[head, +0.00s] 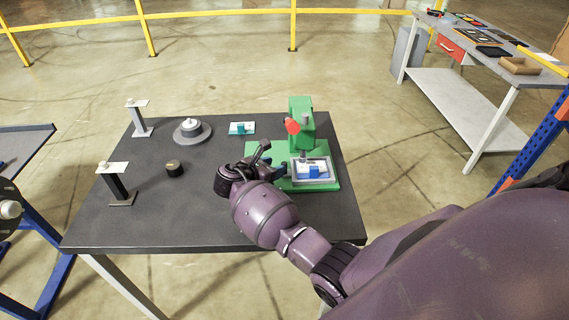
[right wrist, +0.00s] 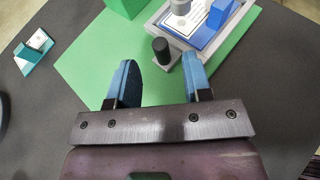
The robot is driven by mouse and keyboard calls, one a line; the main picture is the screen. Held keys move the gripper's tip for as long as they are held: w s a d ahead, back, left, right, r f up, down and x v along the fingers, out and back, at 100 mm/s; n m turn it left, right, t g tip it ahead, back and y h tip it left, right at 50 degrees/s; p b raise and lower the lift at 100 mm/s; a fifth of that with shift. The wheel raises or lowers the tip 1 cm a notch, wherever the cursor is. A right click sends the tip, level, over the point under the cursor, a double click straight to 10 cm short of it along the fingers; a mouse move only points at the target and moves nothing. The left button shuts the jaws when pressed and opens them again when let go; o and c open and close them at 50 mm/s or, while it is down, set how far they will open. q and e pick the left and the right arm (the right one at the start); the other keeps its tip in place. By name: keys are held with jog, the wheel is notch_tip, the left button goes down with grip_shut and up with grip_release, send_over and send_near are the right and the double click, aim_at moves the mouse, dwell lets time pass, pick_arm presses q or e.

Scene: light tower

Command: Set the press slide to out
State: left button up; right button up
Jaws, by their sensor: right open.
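The green press (head: 301,117) with a red lever part (head: 292,126) stands at the right of the dark table in the head view. Its slide, a grey tray (head: 329,178) holding a white and blue piece (head: 313,170), lies on the green base. The slide also shows at the top of the right wrist view (right wrist: 168,24). A black knob (right wrist: 161,48) stands beside the tray on a grey bar. My right gripper (head: 270,160) is open at the base's left side. In the right wrist view its blue fingers (right wrist: 160,66) sit either side of the knob, just short of it, apparently not touching.
A teal and white piece (head: 241,128), a round grey stand (head: 192,131), a black cylinder (head: 174,168) and two posts (head: 118,188) (head: 141,124) stand on the table (head: 215,215). A workbench (head: 470,50) stands far right.

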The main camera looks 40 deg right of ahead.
jog(key=shift+x, duration=2.8)
grip_shut()
